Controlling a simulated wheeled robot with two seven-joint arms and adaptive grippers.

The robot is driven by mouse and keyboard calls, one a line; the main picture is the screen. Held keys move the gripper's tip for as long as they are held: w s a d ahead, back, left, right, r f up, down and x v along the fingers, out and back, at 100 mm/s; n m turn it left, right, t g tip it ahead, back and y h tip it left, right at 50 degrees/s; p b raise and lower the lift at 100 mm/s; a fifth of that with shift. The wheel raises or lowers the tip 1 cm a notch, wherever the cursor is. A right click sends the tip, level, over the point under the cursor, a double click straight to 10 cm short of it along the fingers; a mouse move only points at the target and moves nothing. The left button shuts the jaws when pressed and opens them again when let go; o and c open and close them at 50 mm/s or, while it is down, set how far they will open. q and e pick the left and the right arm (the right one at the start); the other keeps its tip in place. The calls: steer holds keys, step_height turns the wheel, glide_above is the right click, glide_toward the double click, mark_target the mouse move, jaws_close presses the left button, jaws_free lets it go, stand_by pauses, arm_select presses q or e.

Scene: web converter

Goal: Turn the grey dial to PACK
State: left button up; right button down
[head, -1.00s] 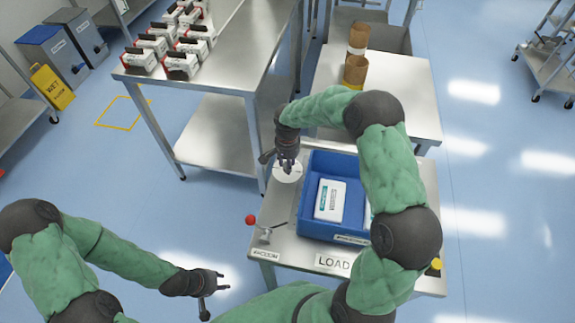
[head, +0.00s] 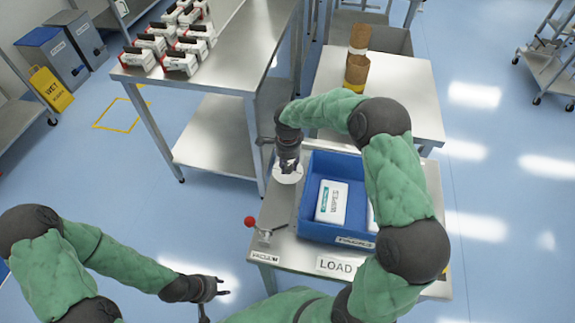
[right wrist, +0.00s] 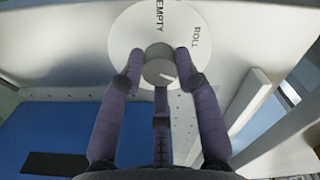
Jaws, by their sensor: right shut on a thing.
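The grey dial (right wrist: 159,66) is a round knob on a white disc (right wrist: 192,22) in the right wrist view. EMPTY and ROLL are readable on the disc; PACK is not visible. A short white mark shows on the knob, near its lower right. My right gripper (right wrist: 160,75) has its fingers closed around the knob. In the head view my right gripper (head: 288,170) is over the white disc (head: 289,176), left of the blue bin, and hides the knob. My left gripper (head: 222,287) is open and empty, low at the left, away from the bench.
The blue bin (head: 301,205) with white packs (head: 331,202) stands close beside the dial. A red-ball lever (head: 250,222) by the VACUUM label and a LOAD label (head: 339,266) are at the bench front. A steel table with several white-and-red devices (head: 180,60) stands behind left.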

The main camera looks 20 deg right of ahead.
mark_target(289, 166)
steer(key=shift+w+d+r+m, duration=0.1)
steer(key=shift+d+r+m, duration=0.15)
steer(key=shift+m, duration=0.35)
steer(key=c, duration=1)
jaws_free()
steer(key=shift+f, duration=0.1)
steer(key=shift+o, duration=0.5)
steer(key=shift+f, duration=0.1)
step_height(289, 166, up, 12)
